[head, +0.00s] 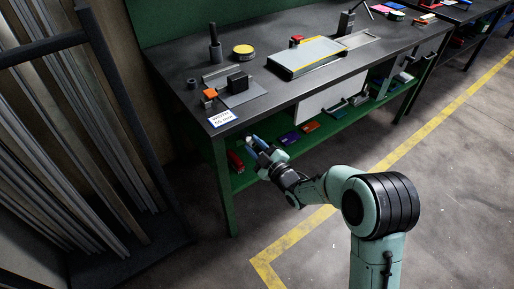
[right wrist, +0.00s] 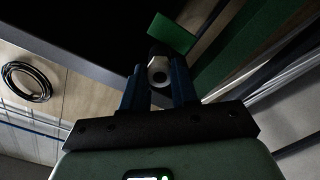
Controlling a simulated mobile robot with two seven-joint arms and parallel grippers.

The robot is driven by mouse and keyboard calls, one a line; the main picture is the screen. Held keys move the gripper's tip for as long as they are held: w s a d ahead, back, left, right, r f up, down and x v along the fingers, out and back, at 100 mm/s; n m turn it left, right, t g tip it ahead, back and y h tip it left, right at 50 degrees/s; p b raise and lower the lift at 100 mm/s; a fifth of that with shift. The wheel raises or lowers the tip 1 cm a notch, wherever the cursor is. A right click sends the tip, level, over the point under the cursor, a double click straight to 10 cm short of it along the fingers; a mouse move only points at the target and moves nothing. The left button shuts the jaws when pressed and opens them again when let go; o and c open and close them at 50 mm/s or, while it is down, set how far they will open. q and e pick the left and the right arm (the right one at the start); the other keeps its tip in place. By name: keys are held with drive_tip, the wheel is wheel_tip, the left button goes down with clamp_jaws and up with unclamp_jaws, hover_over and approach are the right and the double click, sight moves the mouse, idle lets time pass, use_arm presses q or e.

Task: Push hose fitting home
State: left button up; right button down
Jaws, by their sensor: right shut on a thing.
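My right gripper (head: 257,146) is in front of the workbench's near edge, below the level of its top. In the head view the fitting is too small to make out clearly. My left gripper is not in view.
The dark-topped workbench (head: 300,92) has a green lower shelf (head: 268,160) with several small coloured items. A rack of long bars (head: 85,120) stands at the left. A black coil (right wrist: 27,82) shows in the right wrist view. Floor right of the bench is clear.

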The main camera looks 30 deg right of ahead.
drive_tip(key=shift+w, duration=0.45)
drive_tip(key=c, duration=0.8)
unclamp_jaws()
drive_tip(key=shift+s, duration=0.15)
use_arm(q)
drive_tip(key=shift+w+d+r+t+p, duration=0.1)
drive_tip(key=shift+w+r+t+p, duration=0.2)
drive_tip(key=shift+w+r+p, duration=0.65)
use_arm(e)
drive_tip(key=s, duration=0.8)
drive_tip(key=s+d, duration=0.1)
drive_tip(key=s, duration=0.4)
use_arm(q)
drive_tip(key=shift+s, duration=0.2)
